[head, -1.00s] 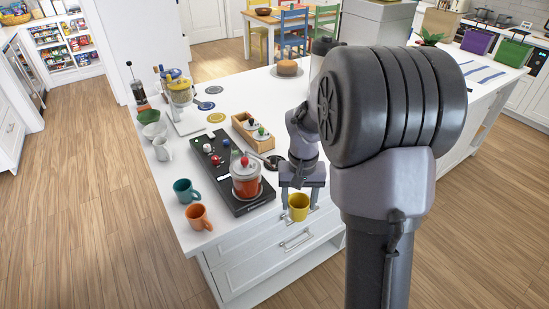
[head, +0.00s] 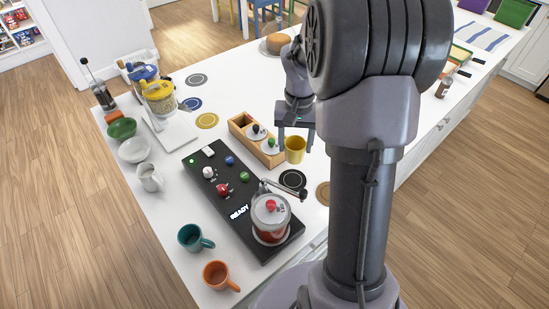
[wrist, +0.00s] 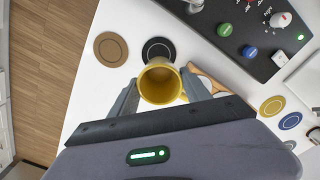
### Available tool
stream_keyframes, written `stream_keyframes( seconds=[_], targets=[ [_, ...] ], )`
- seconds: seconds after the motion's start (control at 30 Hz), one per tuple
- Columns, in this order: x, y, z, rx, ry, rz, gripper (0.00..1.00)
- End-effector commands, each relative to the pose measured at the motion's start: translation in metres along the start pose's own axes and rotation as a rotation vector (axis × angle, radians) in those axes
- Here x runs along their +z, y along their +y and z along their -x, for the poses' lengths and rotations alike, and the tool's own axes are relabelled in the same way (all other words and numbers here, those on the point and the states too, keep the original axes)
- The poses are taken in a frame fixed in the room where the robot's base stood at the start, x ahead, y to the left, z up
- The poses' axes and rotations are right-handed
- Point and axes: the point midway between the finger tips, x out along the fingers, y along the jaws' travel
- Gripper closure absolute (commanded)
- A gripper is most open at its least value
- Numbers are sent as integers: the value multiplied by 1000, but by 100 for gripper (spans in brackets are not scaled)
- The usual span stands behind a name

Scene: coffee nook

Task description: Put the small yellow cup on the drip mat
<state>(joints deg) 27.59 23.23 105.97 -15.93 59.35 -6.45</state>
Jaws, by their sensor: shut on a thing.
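The small yellow cup (head: 295,149) is upright between the fingers of my gripper (head: 296,140), which is shut on it. In the wrist view the cup (wrist: 160,86) opens toward the camera and looks empty, with a finger on each side. It seems held above the white counter. A round black mat with a pale ring (head: 292,180) lies just in front of it; in the wrist view the cup overlaps the edge of this black mat (wrist: 158,46). A brown round mat (head: 323,193) lies beside it. I cannot tell which round mat is the drip mat.
A black machine panel (head: 213,190) with knobs and a glass jar (head: 270,222) stands left of the black mat. A wooden box (head: 244,121) with knobbed lids is close left of the cup. Teal (head: 190,237) and orange (head: 216,274) mugs stand near the front edge.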

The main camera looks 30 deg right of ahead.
Motion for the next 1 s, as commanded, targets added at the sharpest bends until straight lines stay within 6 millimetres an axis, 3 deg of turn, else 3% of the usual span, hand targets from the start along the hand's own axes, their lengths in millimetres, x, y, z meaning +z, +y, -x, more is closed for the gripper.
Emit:
stream_keyframes(
  seconds=[0.5,0.9,0.93,1.0],
  targets=[
    [0,0,-99,0,-1,0,91],
    [0,0,-104,0,0,0,91],
    [0,0,-104,0,0,0,38],
    [0,0,-103,0,0,0,25]
  ],
)
